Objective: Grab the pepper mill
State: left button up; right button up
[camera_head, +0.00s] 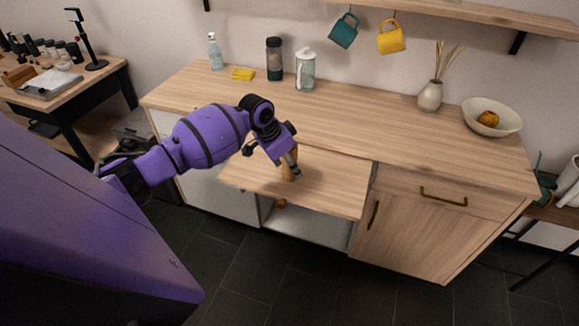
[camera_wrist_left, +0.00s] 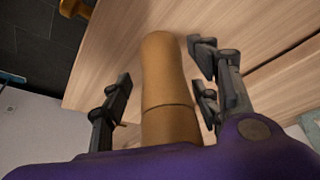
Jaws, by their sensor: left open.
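The pepper mill (camera_wrist_left: 166,85) is a tan wooden cylinder with a groove around it. In the head view the mill (camera_head: 287,173) is on a wooden panel (camera_head: 335,192) that juts out from the counter front, partly hidden by my gripper. My left gripper (camera_head: 291,166) is open, its dark fingers on either side of the mill. In the left wrist view a gap shows between the left finger and the mill; the right finger is closer, and I cannot tell whether it touches. My right gripper is not in view.
On the counter (camera_head: 340,117) behind stand a clear bottle (camera_head: 215,52), a dark tumbler (camera_head: 274,60), a glass jar (camera_head: 305,70), a vase (camera_head: 429,97) and a bowl (camera_head: 478,118). Mugs hang above. The panel right of the mill is clear.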

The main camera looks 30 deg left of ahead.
pick_arm(q)
jog(key=c, duration=1.3)
jog(key=shift+c, duration=0.3)
jog(key=shift+r, duration=0.15)
